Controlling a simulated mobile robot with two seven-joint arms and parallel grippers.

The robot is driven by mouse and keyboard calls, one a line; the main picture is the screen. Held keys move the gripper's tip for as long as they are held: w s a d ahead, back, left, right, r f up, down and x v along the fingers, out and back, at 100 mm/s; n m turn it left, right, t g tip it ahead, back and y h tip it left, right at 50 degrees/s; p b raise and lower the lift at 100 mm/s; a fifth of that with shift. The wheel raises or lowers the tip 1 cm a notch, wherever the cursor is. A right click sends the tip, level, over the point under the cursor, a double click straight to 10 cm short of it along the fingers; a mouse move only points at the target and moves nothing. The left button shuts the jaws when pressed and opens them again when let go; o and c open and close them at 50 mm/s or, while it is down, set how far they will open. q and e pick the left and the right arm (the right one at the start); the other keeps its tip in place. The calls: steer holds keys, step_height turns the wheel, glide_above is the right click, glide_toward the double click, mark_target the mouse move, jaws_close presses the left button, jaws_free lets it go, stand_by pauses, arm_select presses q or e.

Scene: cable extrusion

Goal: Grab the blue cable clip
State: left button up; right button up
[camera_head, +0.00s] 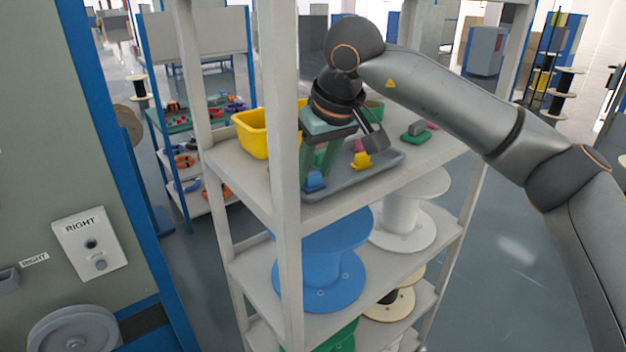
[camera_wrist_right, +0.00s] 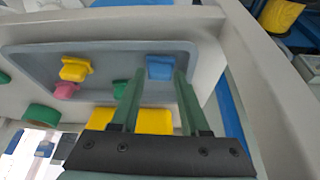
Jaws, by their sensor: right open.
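The blue cable clip (camera_head: 314,181) lies at the near left end of a grey tray (camera_head: 385,174) on the shelf's top board. In the right wrist view the blue clip (camera_wrist_right: 160,67) is at the tray's right end. My right gripper (camera_head: 317,166) points down just above it, open and empty. In the wrist view its green fingertips (camera_wrist_right: 160,78) stand to either side of the clip's near edge. I cannot tell whether they touch it. My left gripper is in neither view.
A yellow clip (camera_head: 361,161), a pink clip (camera_wrist_right: 66,90) and a green clip (camera_wrist_right: 120,88) share the tray. A yellow bin (camera_head: 252,140) stands at the left. The near shelf post (camera_head: 284,130) rises close to the gripper. Cable spools (camera_head: 330,285) fill the lower shelves.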

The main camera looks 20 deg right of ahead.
jaws_close()
stand_by(0.3)
